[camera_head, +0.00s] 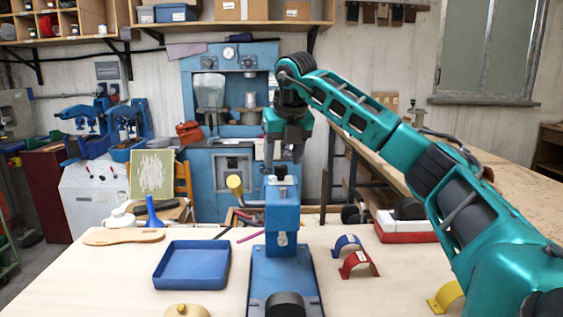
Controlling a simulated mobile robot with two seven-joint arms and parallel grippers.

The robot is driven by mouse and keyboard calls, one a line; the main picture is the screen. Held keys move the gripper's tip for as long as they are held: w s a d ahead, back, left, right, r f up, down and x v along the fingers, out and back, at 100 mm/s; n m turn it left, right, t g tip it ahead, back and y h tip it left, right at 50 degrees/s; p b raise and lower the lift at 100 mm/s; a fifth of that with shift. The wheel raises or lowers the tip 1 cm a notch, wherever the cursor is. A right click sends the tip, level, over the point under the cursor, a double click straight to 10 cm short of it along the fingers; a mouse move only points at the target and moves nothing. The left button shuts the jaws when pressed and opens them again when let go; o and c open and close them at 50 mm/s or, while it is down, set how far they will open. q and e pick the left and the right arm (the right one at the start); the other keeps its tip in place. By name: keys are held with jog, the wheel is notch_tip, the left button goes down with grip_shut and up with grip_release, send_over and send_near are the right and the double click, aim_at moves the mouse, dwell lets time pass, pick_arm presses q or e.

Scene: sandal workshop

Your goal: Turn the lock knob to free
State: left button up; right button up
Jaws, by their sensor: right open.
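A blue bench press (282,208) stands upright on the table, with a flat blue base (284,262) in front. A yellow ball-ended handle (235,184) sticks out at its left. A small dark part shows on top of the press, just below my gripper; I cannot tell whether it is the lock knob or how it is turned. My right gripper (284,158) points straight down over the press top, its two dark fingers apart and nothing seen between them. I cannot tell whether the fingertips touch the press. My left gripper is out of view.
A blue tray (192,265) lies left of the press. A blue arch (346,243) and a red arch (358,264) stand to its right; a yellow arch (446,296) is partly behind my right arm. A wooden sole shape (124,237) lies back left.

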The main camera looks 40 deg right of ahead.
jog(key=shift+x, duration=1.05)
jog(key=c, duration=1)
